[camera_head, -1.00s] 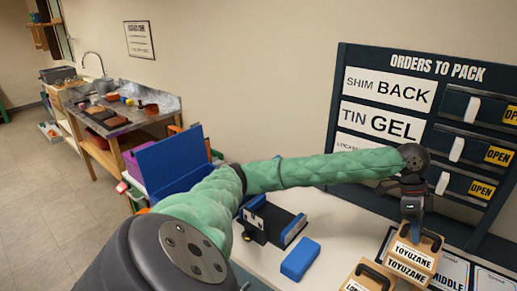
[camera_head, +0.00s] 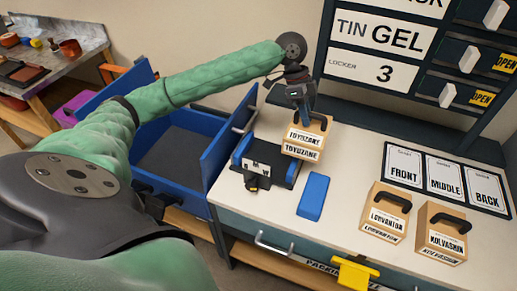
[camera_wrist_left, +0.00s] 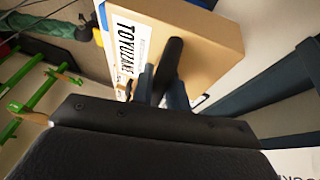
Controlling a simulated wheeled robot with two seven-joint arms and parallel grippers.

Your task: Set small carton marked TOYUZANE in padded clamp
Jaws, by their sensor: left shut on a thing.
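The small carton marked TOYUZANE (camera_head: 304,141) is a tan box with a white label and a dark top handle. My left gripper (camera_head: 301,100) is shut on its handle. The wrist view also shows the carton (camera_wrist_left: 200,35) between the fingers (camera_wrist_left: 165,85). The padded clamp (camera_head: 257,181), black with blue pads, is on the bench's left part. The carton is near the clamp's right side and overlaps its right pad in the head view. It looks raised, but the exact gap is unclear. My right gripper is not in view.
A blue block (camera_head: 313,196) lies right of the clamp. Cartons marked LOUVANTON (camera_head: 384,214) and KOLVASKIN (camera_head: 440,236) stand further right, before the FRONT, MIDDLE and BACK cards (camera_head: 443,181). An open blue drawer (camera_head: 225,150) is left of the clamp.

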